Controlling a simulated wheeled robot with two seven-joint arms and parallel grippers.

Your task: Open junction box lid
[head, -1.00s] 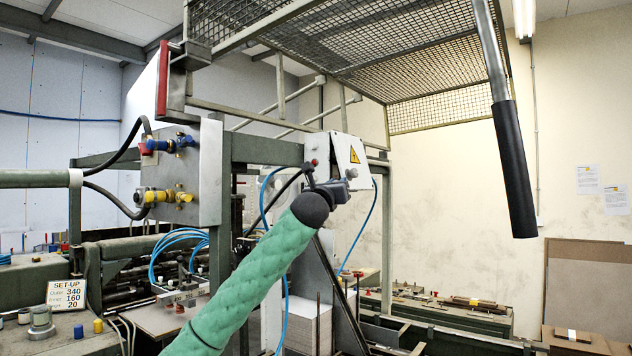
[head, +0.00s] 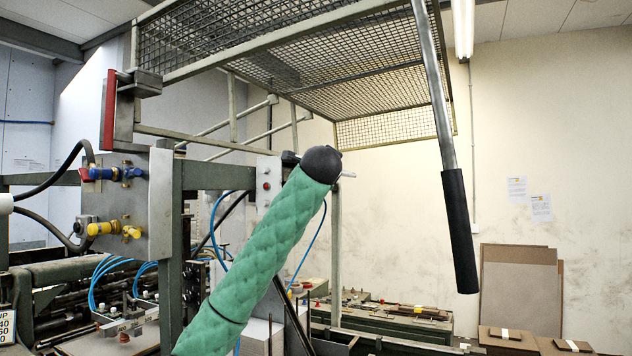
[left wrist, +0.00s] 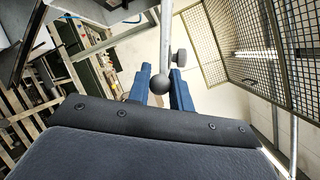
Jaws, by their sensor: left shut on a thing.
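The grey-white junction box (head: 267,182) with a red button stands on the machine frame in the head view. My green-sleeved left arm (head: 265,250) covers its right part, and I cannot see the lid's warning face. In the left wrist view the two blue fingers of my left gripper (left wrist: 162,90) are shut around a dark ball knob (left wrist: 160,84). A thin pale edge (left wrist: 166,35) runs up from there; I cannot tell whether it is the lid. A round dark knob (left wrist: 180,57) sits beside it. My right gripper is not in view.
A mesh guard (head: 290,50) hangs overhead, with a black-handled bar (head: 458,230) hanging down at the right. A control plate (head: 160,205) with hose fittings stands left of the box. Blue hoses (head: 222,225) run behind my arm.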

